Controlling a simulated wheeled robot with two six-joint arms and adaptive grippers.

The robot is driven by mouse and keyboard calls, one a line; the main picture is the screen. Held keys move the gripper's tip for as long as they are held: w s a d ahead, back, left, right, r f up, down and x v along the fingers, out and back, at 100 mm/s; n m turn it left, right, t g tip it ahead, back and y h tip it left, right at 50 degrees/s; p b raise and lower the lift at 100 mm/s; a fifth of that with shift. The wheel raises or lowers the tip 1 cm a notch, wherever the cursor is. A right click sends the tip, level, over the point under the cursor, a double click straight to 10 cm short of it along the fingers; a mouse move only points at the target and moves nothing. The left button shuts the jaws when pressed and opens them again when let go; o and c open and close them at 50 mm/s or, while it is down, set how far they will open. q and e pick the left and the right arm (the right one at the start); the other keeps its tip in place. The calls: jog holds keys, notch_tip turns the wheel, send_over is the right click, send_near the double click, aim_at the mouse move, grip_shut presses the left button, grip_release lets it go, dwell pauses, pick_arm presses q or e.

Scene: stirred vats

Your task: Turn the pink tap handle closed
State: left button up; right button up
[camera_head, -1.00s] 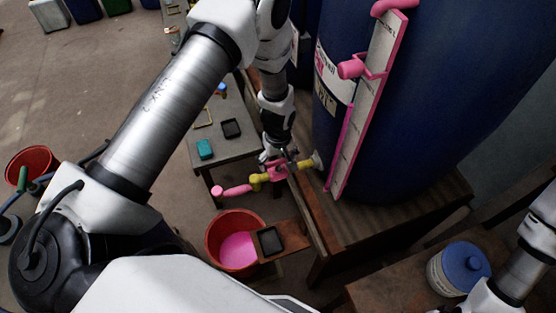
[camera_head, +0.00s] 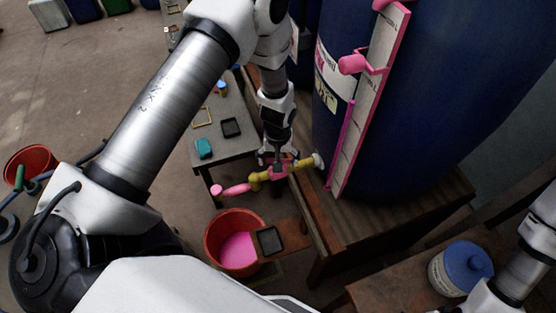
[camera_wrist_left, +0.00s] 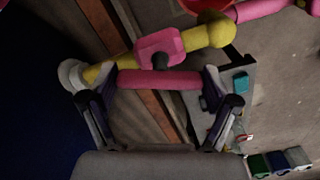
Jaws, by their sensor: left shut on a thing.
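The pink tap handle (camera_wrist_left: 160,80) is a short bar on a pink valve body (camera_wrist_left: 160,46) in the yellow pipe (camera_wrist_left: 205,36). In the left wrist view the bar lies between the two fingers of my left gripper (camera_wrist_left: 160,85), one finger at each end, and runs nearly along the pipe. In the head view my left gripper (camera_head: 279,160) is over the tap, at the foot of the blue vat (camera_head: 450,80), and partly hides the handle. My right gripper is not in view; only part of that arm shows at the right.
A red bucket (camera_head: 210,235) with pink liquid (camera_head: 238,250) stands below the pink spout (camera_head: 232,190). A black tray (camera_head: 269,240) is beside it. A white tub with a blue lid (camera_head: 462,265) stands at the right. A low table (camera_head: 222,150) is behind the tap.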

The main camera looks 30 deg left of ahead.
pick_arm(q)
jog(key=m+b, duration=0.1)
jog(key=m, duration=0.5)
jog(key=shift+s+f, duration=0.1)
jog(key=shift+f, duration=0.05)
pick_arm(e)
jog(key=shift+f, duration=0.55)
pick_arm(q)
jog(key=m, duration=0.4)
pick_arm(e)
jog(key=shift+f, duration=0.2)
pick_arm(q)
jog(key=shift+m+b, duration=0.3)
jog(key=shift+m, duration=1.3)
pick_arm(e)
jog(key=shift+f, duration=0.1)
pick_arm(q)
jog(key=o, duration=0.9)
notch_tip(320, 180, up, 12)
